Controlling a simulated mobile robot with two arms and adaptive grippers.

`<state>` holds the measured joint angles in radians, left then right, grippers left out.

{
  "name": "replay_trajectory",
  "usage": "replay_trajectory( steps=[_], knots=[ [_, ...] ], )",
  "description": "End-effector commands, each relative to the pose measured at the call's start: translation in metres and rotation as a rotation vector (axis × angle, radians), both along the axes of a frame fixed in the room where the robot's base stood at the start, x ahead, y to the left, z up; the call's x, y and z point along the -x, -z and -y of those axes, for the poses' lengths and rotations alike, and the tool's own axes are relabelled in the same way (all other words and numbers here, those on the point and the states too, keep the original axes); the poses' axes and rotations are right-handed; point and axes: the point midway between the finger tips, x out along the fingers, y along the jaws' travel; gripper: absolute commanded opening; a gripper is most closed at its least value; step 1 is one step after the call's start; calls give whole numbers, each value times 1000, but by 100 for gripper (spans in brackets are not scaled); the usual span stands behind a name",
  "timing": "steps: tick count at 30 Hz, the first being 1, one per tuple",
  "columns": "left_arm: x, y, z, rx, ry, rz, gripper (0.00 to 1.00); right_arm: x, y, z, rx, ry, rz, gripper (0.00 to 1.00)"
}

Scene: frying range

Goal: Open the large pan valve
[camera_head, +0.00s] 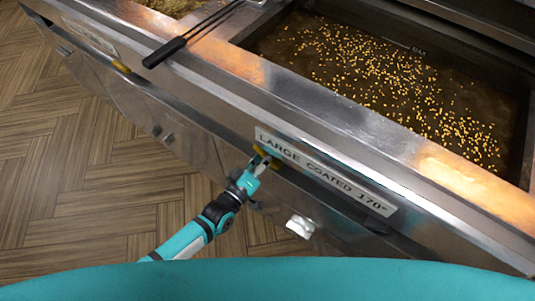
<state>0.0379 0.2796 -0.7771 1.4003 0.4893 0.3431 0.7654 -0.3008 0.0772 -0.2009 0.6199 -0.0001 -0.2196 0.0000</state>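The large pan (385,75) is a wide vat of dark oil with many yellow bits floating in it, at the upper right. Its front carries a label (325,171) reading "LARGE COATED 170°". A small yellow valve handle (275,162) shows just under the left end of that label, partly hidden by my gripper. My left gripper (262,158) is at this handle, its fingers touching it or very close. Whether the fingers are closed on it is too small to tell. My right gripper is not in view.
A second yellow handle (121,66) sits under another label (89,39) at the upper left. A black-handled basket (190,38) rests across the range's top. A white object (300,227) is on the lower front. The wooden floor (70,180) at left is clear.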

Motion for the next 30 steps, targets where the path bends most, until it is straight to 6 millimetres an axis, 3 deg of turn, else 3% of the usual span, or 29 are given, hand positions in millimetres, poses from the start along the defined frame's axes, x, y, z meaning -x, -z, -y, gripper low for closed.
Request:
replay_trajectory(
  steps=[30],
  knots=[
    [1, 1, 0, -718, 0, 520, 0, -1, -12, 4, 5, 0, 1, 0]
  ],
)
